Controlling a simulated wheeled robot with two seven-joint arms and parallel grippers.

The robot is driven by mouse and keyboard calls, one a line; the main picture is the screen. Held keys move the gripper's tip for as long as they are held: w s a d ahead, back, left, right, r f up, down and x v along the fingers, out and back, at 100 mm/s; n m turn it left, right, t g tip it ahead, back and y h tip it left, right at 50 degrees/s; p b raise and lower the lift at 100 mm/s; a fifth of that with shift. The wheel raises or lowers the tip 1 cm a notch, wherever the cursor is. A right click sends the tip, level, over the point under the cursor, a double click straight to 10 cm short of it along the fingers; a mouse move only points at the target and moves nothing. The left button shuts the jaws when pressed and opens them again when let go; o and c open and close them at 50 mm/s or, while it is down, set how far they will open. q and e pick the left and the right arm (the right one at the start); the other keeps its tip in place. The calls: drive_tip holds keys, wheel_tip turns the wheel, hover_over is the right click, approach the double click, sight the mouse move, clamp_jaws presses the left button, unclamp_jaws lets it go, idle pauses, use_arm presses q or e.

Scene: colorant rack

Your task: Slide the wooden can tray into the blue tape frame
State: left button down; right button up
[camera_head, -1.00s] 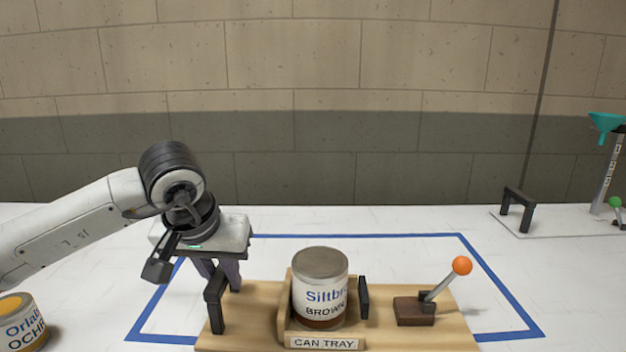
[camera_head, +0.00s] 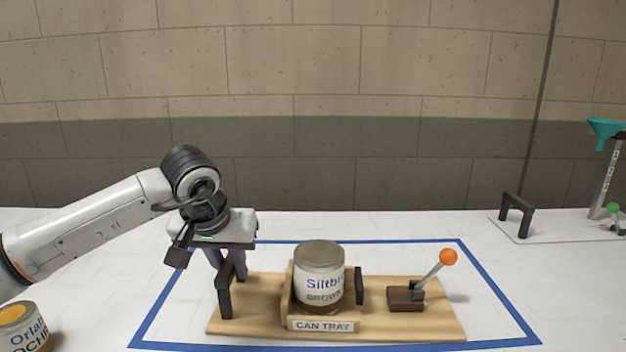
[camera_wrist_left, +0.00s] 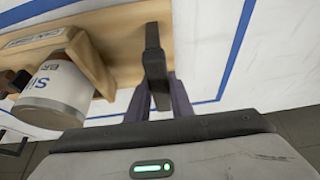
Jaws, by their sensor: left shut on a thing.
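The wooden can tray (camera_head: 380,329) lies on the white table, its visible base inside the blue tape frame (camera_head: 500,294), with its front edge close to the front tape line. A Siltbr... BROWN can (camera_head: 320,278) stands upright in its holder behind the CAN TRAY label. My left gripper (camera_head: 232,272) is shut on the tray's black left handle (camera_head: 225,292). The left wrist view shows the fingers (camera_wrist_left: 172,98) around the handle (camera_wrist_left: 154,62), with the can (camera_wrist_left: 55,92) beside it. My right gripper is not in view.
A lever with an orange ball (camera_head: 448,257) stands on the tray's right part. An Orlab... OCHRE can (camera_head: 24,328) is at the front left.

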use_arm(q)
drive_tip(key=shift+w+r, duration=0.1)
drive_tip(key=shift+w, duration=0.05)
drive_tip(key=shift+w+p, duration=0.7)
drive_tip(key=shift+w, duration=0.55)
drive_tip(key=shift+w+p, duration=0.6)
drive_tip(key=shift+w, duration=0.5)
drive_tip(key=shift+w+p, duration=0.3)
drive_tip(key=shift+w, duration=0.3)
drive_tip(key=c, duration=1.5)
unclamp_jaws()
drive_tip(key=shift+f, duration=0.2)
